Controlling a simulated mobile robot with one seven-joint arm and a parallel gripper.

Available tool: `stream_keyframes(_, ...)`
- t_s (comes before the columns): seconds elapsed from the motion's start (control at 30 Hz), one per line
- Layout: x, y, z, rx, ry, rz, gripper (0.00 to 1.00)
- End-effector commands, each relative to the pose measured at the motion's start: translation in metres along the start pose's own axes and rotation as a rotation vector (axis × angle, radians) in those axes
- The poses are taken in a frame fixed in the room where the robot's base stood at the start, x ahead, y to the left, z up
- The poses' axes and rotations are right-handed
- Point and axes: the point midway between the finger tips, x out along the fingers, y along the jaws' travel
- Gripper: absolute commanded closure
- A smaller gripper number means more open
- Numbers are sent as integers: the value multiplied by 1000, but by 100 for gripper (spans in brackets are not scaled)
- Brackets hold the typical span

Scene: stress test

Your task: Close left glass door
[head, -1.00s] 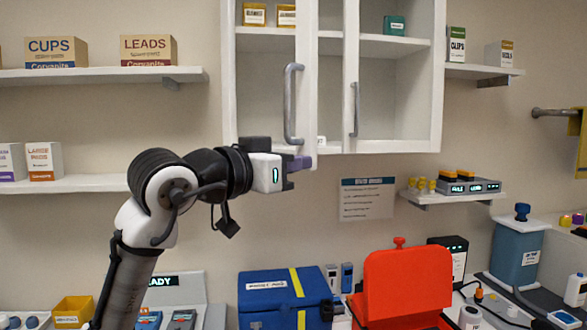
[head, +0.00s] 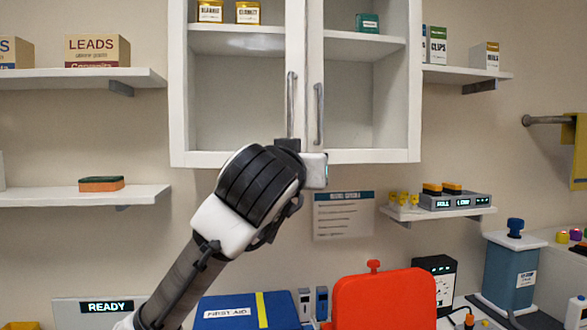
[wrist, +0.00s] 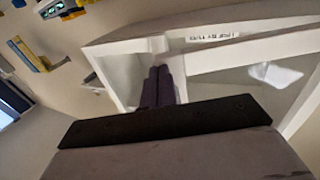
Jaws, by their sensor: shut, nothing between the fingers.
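The left glass door (head: 178,130) of the white wall cabinet looks shut or nearly flush in the head view; a small remaining gap cannot be ruled out. Its grey bar handle (head: 291,105) stands upright beside the right door's handle (head: 318,113). My gripper (head: 315,170) is at the lower edge of the cabinet, where the two doors meet, with its fingers hidden in the head view. In the wrist view my gripper (wrist: 158,87) has its fingers together and empty, close to white cabinet framing (wrist: 125,45). Contact with the door cannot be told.
Wall shelves (head: 110,78) flank the cabinet on both sides. Below are a notice (head: 343,216), a small shelf with a device (head: 455,202), a red case (head: 385,300) and a blue first aid box (head: 250,312).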

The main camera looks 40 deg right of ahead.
Motion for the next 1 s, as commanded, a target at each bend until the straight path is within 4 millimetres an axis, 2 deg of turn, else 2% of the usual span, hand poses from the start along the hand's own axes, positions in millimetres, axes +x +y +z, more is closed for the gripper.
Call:
stream_keyframes(0.23, 42, 4, -1, -1, -4, -164, 100)
stream_keyframes(0.43, 64, 2, 0, -2, -3, -158, 100)
stream_keyframes(0.67, 75, 0, 0, 0, -2, -157, 100)
stream_keyframes(1.0, 76, 0, 0, 0, -1, -157, 100)
